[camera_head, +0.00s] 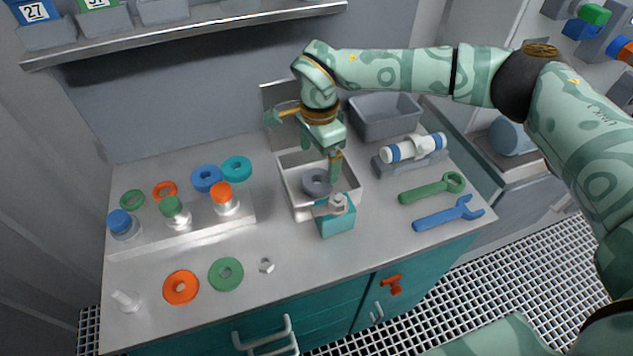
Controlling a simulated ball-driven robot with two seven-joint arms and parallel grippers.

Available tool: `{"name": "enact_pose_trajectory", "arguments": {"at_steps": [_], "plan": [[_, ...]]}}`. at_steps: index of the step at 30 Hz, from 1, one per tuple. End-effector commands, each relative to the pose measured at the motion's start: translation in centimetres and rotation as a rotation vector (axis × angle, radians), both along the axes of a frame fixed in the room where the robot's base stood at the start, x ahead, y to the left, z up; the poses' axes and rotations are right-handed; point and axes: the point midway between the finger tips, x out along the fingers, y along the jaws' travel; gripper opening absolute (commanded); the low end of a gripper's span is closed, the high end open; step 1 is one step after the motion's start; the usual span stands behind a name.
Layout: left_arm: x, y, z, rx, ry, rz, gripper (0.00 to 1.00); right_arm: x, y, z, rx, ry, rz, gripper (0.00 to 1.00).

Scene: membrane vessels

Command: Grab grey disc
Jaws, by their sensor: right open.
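The grey disc (317,182), a thick ring with a hole in the middle, lies in an open white box (297,205) near the middle of the bench. My right gripper (331,168) is open and points down over this box. One finger shows at the right side of the disc, and the other is hard to make out. I cannot tell whether the finger touches the disc. My left gripper is not in view.
A teal block with a metal fitting (337,222) stands against the box's front. A grey bin (385,118) is behind right. A green wrench (432,189) and blue wrench (448,214) lie right. An orange ring (181,288) and green ring (226,274) lie front left.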

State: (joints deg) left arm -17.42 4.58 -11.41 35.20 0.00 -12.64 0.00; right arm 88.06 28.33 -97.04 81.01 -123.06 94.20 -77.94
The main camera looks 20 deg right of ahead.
Motion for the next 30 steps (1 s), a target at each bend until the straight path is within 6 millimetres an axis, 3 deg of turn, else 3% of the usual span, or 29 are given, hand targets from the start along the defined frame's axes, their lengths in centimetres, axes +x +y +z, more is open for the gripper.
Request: {"name": "enact_pose_trajectory", "arguments": {"at_steps": [5, 14, 20, 21, 26, 30], "plan": [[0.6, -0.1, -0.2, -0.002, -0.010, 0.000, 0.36, -0.1, 0.1, -1.1, 0.001, 0.000, 0.001, 0.90], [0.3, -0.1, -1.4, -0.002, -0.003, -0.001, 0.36, -0.3, 0.3, -5.6, 0.001, 0.001, -0.001, 0.90], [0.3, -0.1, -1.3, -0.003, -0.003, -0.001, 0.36, -0.2, 0.3, -5.7, 0.000, -0.002, 0.000, 0.90], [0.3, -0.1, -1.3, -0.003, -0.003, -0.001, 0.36, -0.2, 0.3, -5.7, 0.000, -0.002, 0.000, 0.87], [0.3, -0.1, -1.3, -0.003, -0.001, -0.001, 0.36, -0.2, 0.3, -5.7, 0.000, -0.002, 0.000, 0.42], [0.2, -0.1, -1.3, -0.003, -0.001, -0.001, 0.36, -0.2, 0.3, -5.7, 0.000, -0.002, 0.000, 0.40]]}}
